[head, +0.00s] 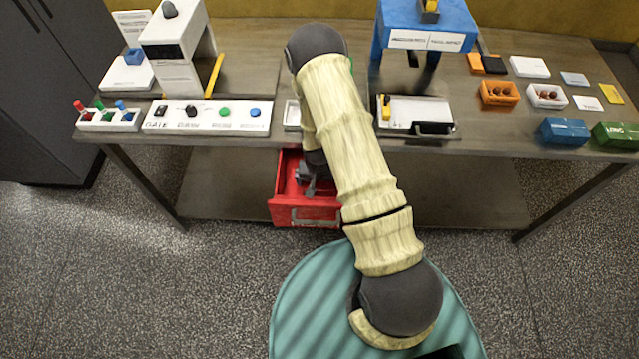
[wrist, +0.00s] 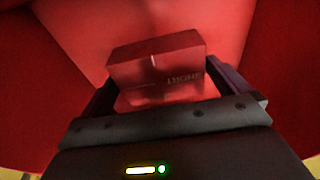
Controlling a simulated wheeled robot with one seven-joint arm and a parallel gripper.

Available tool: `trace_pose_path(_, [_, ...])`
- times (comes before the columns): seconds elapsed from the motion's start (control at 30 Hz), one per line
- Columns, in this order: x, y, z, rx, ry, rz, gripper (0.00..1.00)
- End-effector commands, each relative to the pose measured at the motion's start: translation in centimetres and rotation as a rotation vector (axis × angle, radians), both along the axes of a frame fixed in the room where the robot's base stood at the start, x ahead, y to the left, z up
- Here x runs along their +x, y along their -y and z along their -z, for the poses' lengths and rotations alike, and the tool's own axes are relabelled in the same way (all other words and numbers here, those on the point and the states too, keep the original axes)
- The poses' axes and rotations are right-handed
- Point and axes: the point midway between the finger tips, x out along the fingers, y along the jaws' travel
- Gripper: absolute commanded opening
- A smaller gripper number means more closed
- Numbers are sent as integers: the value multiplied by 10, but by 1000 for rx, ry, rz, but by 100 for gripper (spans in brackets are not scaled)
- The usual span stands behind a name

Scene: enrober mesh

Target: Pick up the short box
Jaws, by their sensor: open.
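The short box (wrist: 158,68) is a small block that looks reddish, with upside-down dark lettering on its near face. It lies inside the open red drawer (head: 306,217) under the table's front edge. My gripper (wrist: 166,88) is open, its two dark fingers reaching to either side of the box in the wrist view. I cannot tell whether either finger touches it. In the head view my gripper (head: 310,182) is down inside the drawer, partly behind my arm. The box cannot be made out there.
The drawer's red walls (wrist: 285,60) stand close around my gripper. The table (head: 260,85) above carries a button panel (head: 208,117), a blue machine (head: 425,25), a white tray (head: 418,112), and orange (head: 499,94), blue (head: 564,131) and green (head: 617,134) boxes.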

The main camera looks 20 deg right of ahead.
Motion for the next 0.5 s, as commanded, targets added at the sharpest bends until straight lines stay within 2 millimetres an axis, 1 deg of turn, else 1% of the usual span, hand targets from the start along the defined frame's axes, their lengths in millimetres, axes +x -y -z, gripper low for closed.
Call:
trace_pose_path(0.17, [0, 0, 0, 0, 0, 1, 100])
trace_pose_path(0.23, [0, 0, 0, 0, 0, 1, 90])
trace_pose_path(0.37, [0, 0, 0, 0, 0, 1, 65])
trace_pose_path(0.5, [0, 1, 0, 0, 0, 1, 64])
